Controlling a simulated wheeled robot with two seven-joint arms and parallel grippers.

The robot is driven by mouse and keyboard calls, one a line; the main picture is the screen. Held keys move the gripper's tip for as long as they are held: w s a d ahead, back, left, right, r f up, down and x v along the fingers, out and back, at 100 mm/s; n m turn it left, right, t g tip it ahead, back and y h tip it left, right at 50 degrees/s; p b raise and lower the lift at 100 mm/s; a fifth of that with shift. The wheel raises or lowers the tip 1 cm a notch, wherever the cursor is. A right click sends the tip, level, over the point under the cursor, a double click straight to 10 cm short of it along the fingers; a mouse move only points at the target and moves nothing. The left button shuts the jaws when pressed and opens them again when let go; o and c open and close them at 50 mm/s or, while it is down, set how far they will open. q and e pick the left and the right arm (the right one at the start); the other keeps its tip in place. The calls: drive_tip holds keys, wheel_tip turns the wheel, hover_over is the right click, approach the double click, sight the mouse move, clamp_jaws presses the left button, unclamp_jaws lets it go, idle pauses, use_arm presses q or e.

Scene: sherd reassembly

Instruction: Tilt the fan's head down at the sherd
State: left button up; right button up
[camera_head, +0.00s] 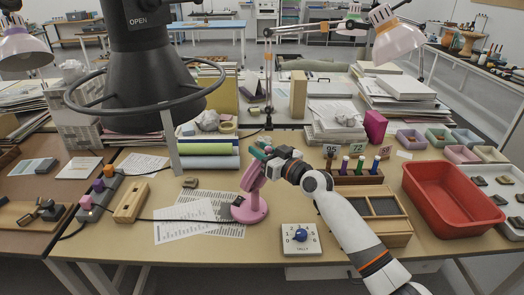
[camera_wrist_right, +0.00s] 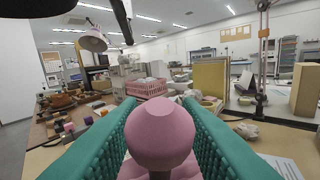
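The pink fan (camera_head: 252,180) stands on its round base on the table, with a sheet of printed paper beside it. My right gripper (camera_head: 263,153) is at its top, and the fan's head is largely hidden there. In the right wrist view, a rounded pink part (camera_wrist_right: 161,135) of the fan fills the gap between the teal fingers of my right gripper (camera_wrist_right: 160,112), which appear to touch it on both sides. A small brown piece, perhaps the sherd (camera_head: 190,183), lies on the table left of the fan. My left gripper is out of view.
A white dial box (camera_head: 301,239) stands right of the fan, near the front edge. A wooden tray (camera_head: 384,232) and a red bin (camera_head: 452,168) are farther right. A dark hood (camera_head: 150,65) with a ring hangs at upper left. A wooden block (camera_head: 131,203) lies left.

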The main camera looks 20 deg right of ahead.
clamp_jaws()
drive_tip(key=shift+w+a+r+p, duration=0.1)
drive_tip(key=shift+r+p, duration=0.1)
drive_tip(key=shift+p, duration=0.25)
drive_tip(key=w+a+g+p, duration=0.1)
drive_tip(key=p, duration=0.1)
drive_tip(key=w+g+p, duration=0.1)
drive_tip(key=p, duration=0.2)
drive_tip(key=shift+a+r+n+h, duration=0.3)
drive_tip(key=shift+a+r+h, duration=0.1)
drive_tip(key=shift+w+a+f+n+g+h+p, duration=0.15)
drive_tip(key=shift+w+a+f+g+h+p, duration=0.2)
drive_tip(key=shift+w+a+g+p, duration=0.4)
drive_tip(key=shift+w+a+f+n+g+h+p, duration=0.25)
drive_tip(key=shift+w+a+g+h+p, duration=0.2)
drive_tip(key=shift+p, duration=0.45)
drive_tip(key=shift+w+a+f+n+g+h+p, duration=0.1)
drive_tip(key=shift+w+a+f+g+h+p, duration=0.3)
drive_tip(key=shift+w+a+g+p, duration=0.35)
drive_tip(key=shift+s+d+t, duration=0.1)
drive_tip(key=shift+d+t, duration=0.15)
